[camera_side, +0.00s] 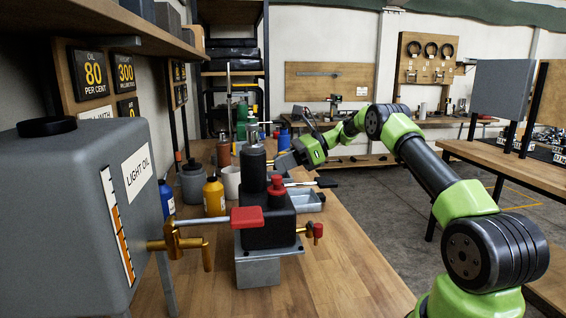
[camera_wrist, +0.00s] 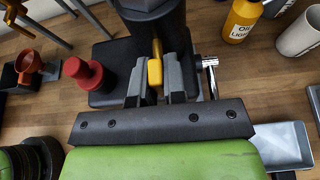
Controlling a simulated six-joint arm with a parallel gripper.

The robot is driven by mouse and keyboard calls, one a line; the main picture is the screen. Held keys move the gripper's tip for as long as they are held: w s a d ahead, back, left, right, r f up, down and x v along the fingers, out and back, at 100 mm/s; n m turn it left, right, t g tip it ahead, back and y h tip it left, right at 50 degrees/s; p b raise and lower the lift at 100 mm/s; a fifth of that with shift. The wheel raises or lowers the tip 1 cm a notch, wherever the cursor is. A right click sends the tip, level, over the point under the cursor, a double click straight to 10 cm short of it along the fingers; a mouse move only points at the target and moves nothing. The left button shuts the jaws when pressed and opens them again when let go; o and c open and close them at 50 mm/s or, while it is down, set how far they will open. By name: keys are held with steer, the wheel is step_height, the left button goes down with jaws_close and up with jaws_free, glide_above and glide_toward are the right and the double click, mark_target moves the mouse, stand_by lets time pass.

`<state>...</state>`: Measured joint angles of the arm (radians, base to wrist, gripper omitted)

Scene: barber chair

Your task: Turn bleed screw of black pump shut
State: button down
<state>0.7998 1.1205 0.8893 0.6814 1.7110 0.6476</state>
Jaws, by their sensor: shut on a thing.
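The black pump (camera_side: 268,228) stands on a grey metal block on the wooden bench, with a tall black cylinder and a red cap (camera_side: 277,190) on top. In the wrist view, the pump's black cylinder (camera_wrist: 150,25) is at the top and the red cap (camera_wrist: 84,74) is to the left. My gripper (camera_wrist: 155,82) is shut on an upright yellow tab beside the cylinder, which looks like the bleed screw (camera_wrist: 155,70).
A grey oil tank (camera_side: 70,210) with a brass tap stands at left. Bottles, a white mug (camera_wrist: 300,38) and a blue-grey tray (camera_wrist: 275,145) are close by.

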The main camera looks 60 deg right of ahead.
steer(key=c, duration=1.2)
jaws_free()
steer(key=v, duration=1)
steer(key=shift+f, duration=0.1)
